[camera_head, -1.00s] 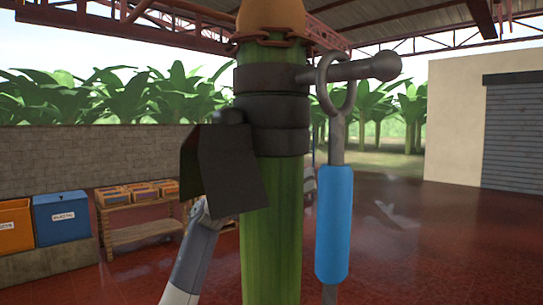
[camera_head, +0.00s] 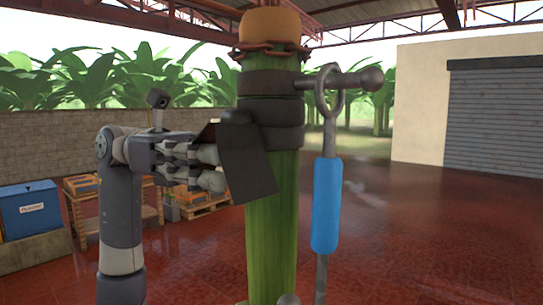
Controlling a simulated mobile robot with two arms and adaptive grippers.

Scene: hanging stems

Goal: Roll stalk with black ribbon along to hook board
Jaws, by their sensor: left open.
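The green stalk (camera_head: 270,215) hangs upright in the middle, below an orange cap (camera_head: 270,25) with a rusty chain (camera_head: 268,47) around its top. Dark bands wrap its upper part, and a black ribbon (camera_head: 246,165) hangs off its left side. A metal rod with a blue sleeve (camera_head: 327,205) hangs by its ring from a peg (camera_head: 350,82) on the stalk's right. My left gripper (camera_head: 214,167) is open just left of the ribbon, its fingertips close to or behind it; I cannot tell if they touch. My right gripper and a hook board are not in view.
A blue bin (camera_head: 30,208) stands at the left by a low stone wall (camera_head: 45,135). A wooden rack (camera_head: 85,205) and a pallet with crates (camera_head: 205,200) stand behind my left arm. The red floor (camera_head: 430,240) to the right is open, before a building with a shutter (camera_head: 505,115).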

